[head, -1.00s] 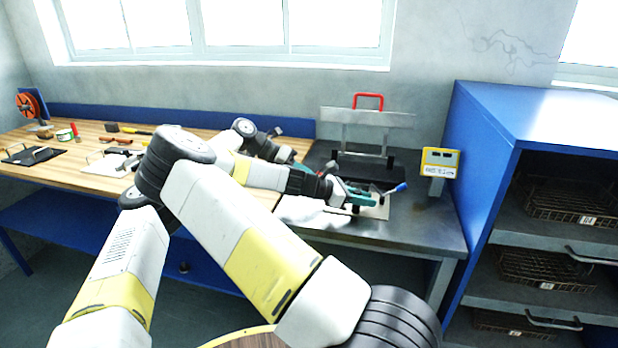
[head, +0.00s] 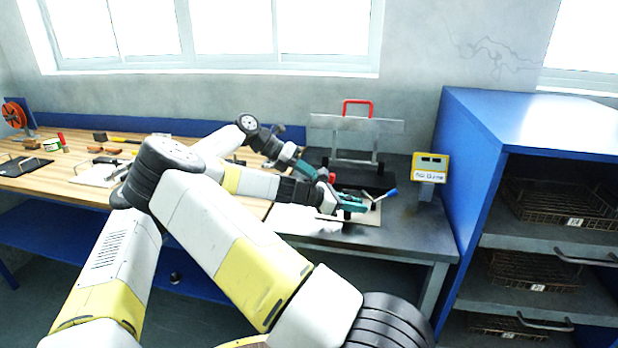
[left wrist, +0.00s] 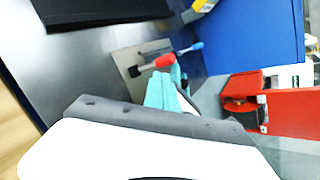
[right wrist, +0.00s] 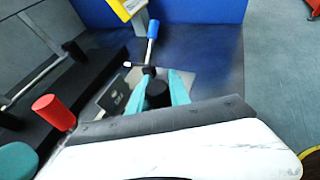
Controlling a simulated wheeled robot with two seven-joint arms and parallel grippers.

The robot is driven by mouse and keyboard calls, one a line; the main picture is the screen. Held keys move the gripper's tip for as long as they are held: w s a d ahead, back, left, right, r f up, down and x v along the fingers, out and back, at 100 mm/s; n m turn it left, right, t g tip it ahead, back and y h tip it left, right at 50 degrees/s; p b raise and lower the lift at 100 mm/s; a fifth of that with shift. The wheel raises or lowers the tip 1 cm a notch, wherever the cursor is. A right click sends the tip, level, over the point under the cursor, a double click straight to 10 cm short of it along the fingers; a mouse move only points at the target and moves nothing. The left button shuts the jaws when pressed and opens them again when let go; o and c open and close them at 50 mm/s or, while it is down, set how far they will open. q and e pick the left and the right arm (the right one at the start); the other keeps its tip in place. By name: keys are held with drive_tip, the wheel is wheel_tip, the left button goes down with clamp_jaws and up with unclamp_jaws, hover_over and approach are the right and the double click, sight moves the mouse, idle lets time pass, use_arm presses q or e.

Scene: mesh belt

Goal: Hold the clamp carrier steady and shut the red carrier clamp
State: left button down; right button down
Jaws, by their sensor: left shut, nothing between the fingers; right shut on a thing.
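The clamp carrier is a pale plate (head: 370,216) on the dark bench, with a blue handle (head: 385,194) sticking up to the right. My right gripper (head: 352,203) is shut on a black post (right wrist: 157,93) of the carrier, one teal finger on each side. The red clamp handle (head: 332,177) shows just beyond my left gripper (head: 314,174). It also shows in the left wrist view (left wrist: 158,62) and the right wrist view (right wrist: 54,111). My left gripper is shut and empty beside the red handle; I cannot tell whether it touches it.
A metal frame with a red handle (head: 357,108) stands behind on a black base. A yellow display (head: 430,167) stands at the right of the bench, before a blue cabinet (head: 540,125) with wire baskets. Tools lie on the wooden bench (head: 60,180) at left.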

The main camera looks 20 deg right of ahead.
use_arm(q)
drive_tip(key=shift+r, duration=0.8)
drive_tip(key=shift+a, duration=0.1)
drive_tip(key=s+a+r, duration=0.1)
drive_tip(key=a+r, duration=0.1)
drive_tip(key=r, duration=0.3)
drive_tip(key=s+a+r, duration=0.2)
drive_tip(key=r, duration=0.3)
drive_tip(key=shift+s+a, duration=0.2)
drive_tip(key=shift+s, duration=0.05)
use_arm(e)
drive_tip(key=c, duration=1.1)
unclamp_jaws()
